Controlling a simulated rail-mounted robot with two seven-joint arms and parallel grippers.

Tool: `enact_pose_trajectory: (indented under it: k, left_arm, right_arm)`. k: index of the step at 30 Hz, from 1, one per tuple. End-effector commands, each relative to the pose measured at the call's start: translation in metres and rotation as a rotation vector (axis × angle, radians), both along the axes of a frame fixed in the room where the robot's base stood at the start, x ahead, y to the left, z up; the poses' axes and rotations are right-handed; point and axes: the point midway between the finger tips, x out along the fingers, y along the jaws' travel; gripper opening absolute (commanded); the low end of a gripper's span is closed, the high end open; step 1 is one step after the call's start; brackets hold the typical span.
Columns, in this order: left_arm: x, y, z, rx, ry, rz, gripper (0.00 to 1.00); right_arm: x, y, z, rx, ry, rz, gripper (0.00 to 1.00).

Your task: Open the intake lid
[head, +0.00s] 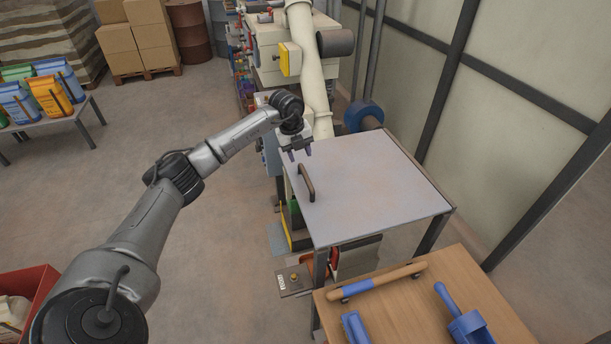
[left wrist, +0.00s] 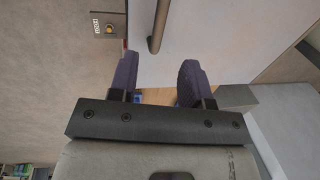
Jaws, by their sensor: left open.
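The intake lid (head: 385,190) is a flat, light grey panel on top of the machine, and it lies closed. A dark brown bar handle (head: 306,183) stands near its left edge. In the left wrist view the lid (left wrist: 215,30) fills the upper right and the handle (left wrist: 156,32) shows beyond the fingers. My left gripper (head: 301,155) is open and empty, pointing down near the lid's far left corner, behind the handle and apart from it. Its two purple-grey fingers (left wrist: 158,78) show spread. My right gripper is not in view.
A panelled wall (head: 530,60) is at right. Open floor (head: 215,230) lies left.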

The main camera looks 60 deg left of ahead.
Motion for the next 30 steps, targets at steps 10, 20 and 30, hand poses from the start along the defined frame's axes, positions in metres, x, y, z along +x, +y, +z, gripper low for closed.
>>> enact_pose_trajectory:
  k: [10,20,30]
  left_arm:
    - [0.012,-0.004,-0.064,-0.003,0.0,-0.001,0.44]
    - [0.018,-0.005,-0.095,-0.001,-0.003,-0.001,0.44]
    - [0.019,-0.005,-0.1,0.001,-0.002,-0.001,0.44]
  right_arm:
    - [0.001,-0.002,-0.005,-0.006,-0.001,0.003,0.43]
    - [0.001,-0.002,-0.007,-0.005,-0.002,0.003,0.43]
    - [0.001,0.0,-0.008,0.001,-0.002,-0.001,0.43]
